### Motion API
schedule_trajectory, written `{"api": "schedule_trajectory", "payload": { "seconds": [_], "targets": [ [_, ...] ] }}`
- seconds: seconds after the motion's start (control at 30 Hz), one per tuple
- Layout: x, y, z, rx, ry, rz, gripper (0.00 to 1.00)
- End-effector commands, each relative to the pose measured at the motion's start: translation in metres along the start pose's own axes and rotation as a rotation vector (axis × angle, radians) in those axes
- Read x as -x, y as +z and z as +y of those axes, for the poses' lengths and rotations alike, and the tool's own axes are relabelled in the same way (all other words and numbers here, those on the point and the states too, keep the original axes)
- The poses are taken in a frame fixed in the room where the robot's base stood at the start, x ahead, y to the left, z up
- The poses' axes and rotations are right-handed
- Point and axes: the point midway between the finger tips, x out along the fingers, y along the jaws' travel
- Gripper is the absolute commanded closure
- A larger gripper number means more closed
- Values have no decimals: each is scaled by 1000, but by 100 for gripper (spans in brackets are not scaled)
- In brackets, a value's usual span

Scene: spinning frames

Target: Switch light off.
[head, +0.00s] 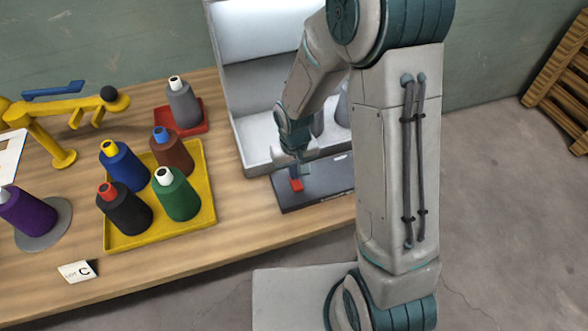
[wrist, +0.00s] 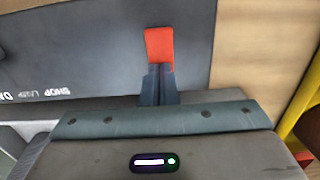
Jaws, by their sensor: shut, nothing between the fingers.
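A dark grey switch panel (head: 325,184) lies on the wooden table in front of a light booth (head: 250,92). A red switch (head: 296,185) stands out at the panel's left part. In the wrist view the red switch (wrist: 159,46) is just beyond the fingertips, on the dark panel (wrist: 95,48) with white lettering. My gripper (head: 297,169) is shut and empty, with its tips at the red switch; the closed fingers (wrist: 159,72) overlap its near edge in the wrist view. I cannot tell whether they touch. The booth's upper inside looks pale and bright.
A yellow tray (head: 208,205) with several thread cones is left of the panel. A grey cone (head: 183,103) stands on a red tray behind it. A yellow stand (head: 50,140) and a purple cone (head: 27,211) are further left. Bare tabletop lies between tray and panel.

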Motion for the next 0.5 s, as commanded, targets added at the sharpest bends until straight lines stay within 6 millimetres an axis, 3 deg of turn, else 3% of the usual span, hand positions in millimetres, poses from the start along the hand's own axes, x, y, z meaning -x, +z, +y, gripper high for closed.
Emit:
{"api": "schedule_trajectory", "payload": {
  "seconds": [0.5],
  "targets": [
    [6, 14, -1, 3, 0, 1, 100]
  ]
}}
